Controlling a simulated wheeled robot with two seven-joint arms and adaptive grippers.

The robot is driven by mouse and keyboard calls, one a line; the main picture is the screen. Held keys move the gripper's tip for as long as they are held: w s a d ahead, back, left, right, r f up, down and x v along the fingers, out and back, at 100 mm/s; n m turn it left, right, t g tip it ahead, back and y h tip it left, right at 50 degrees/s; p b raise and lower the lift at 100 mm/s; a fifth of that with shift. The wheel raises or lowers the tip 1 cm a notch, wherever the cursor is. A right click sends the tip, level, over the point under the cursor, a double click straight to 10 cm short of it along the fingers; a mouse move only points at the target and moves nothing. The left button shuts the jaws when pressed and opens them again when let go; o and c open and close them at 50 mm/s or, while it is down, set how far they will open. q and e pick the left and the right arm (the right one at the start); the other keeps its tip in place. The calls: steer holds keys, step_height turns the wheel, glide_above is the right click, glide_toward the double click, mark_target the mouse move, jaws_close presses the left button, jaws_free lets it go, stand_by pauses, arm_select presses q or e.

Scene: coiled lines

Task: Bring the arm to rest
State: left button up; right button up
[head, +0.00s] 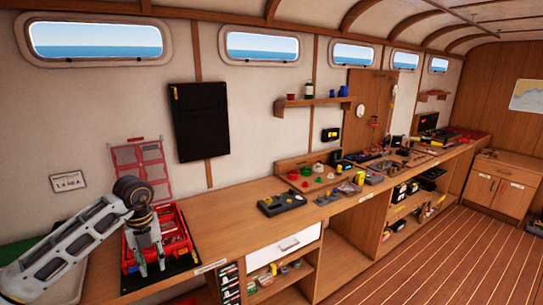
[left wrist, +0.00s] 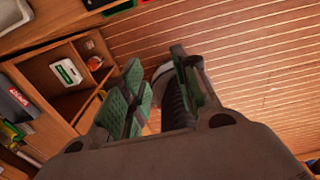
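My left arm comes in from the left in the head view. Its gripper (head: 152,268) hangs with its fingers downward in front of the red case (head: 128,246), overlapping it in the picture. The two fingers are apart and I see nothing held between them. In the left wrist view the green-padded fingers (left wrist: 158,85) also stand apart, with floor and shelving beyond. A pale rounded shape shows behind them, too hidden to identify. The case's red lid (head: 138,168) stands open against the wall. My right gripper is not in view.
The case sits on a black mat (head: 186,268) on the long wooden counter (head: 235,222). A grey tray (head: 282,203) and several small parts lie further along. Below are a white drawer (head: 284,247) and open shelves. The plank floor (head: 440,262) at the right is clear.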

arm_select(q)
steer(key=w+d+f+n+t+h, duration=0.1)
steer(key=w+d+f+n+h, duration=0.15)
steer(key=d+f+h, duration=0.55)
steer(key=w+d+f+n+t+h, duration=0.1)
steer(key=w+d+f+t+h, duration=0.15)
steer(key=d+f+h, duration=0.5)
steer(key=a+f+n+t+y, duration=0.2)
steer(key=f+n+t+y, duration=0.3)
steer(key=f, duration=0.6)
steer(key=a+f+n+t+y, duration=0.2)
steer(key=f+n+t, duration=0.2)
steer(key=f+n, duration=0.55)
steer(key=s+a+f+n+g+y, duration=0.2)
steer(key=s+a+f+n+y, duration=0.1)
steer(key=s+f, duration=0.9)
steer(key=s+a+f+n+g+y, duration=0.2)
steer(key=s+a+f+n+y, duration=0.15)
steer(key=s+f, duration=0.8)
steer(key=s+d+f+n+g+y, duration=0.1)
steer(key=s+f+g, duration=0.2)
steer(key=s, duration=1.2)
steer(key=s+d+f+n+g, duration=0.1)
steer(key=s+f+g, duration=0.3)
steer(key=s+f, duration=0.5)
steer(key=s+d, duration=0.1)
steer(key=s, duration=0.5)
steer(key=shift+f+n+y, duration=0.25)
steer(key=shift+n+y, duration=0.1)
steer(key=shift+y, duration=0.05)
